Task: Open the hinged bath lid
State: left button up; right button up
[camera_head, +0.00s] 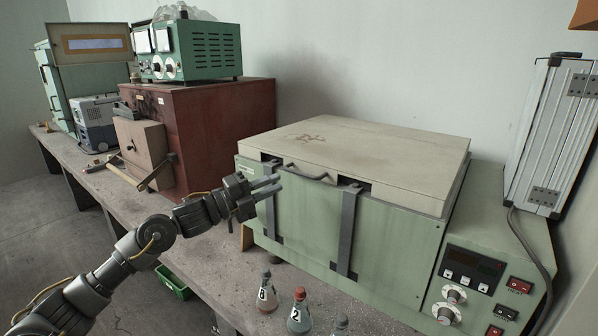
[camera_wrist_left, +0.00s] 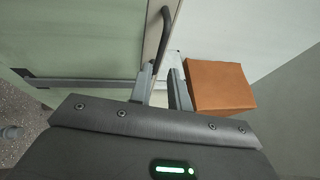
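The bath is a pale green box (camera_head: 310,219) on the bench, with a flat beige lid (camera_head: 370,150) lying shut on top. A dark bar handle (camera_head: 303,173) sits on the lid's front edge, and it also shows in the left wrist view (camera_wrist_left: 162,40). Two grey straps (camera_head: 348,230) run down the bath's front. My left gripper (camera_head: 272,186) is just in front of the handle's left end. Its fingers (camera_wrist_left: 166,88) are apart, with the handle's near end close to the gap; contact is unclear. My right gripper is not in view.
A control panel (camera_head: 470,290) is at the bath's right, with an upright metal case (camera_head: 550,135) behind it. Small flasks (camera_head: 299,312) stand in front of the bath. A red-brown cabinet (camera_head: 225,130) stands to the left. Space above the lid is clear.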

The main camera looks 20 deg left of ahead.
aim_at(299, 173)
pick_arm(q)
jog(key=p+x, duration=0.2)
jog(key=x, duration=0.6)
jog(key=shift+w+d, duration=0.1)
grip_shut()
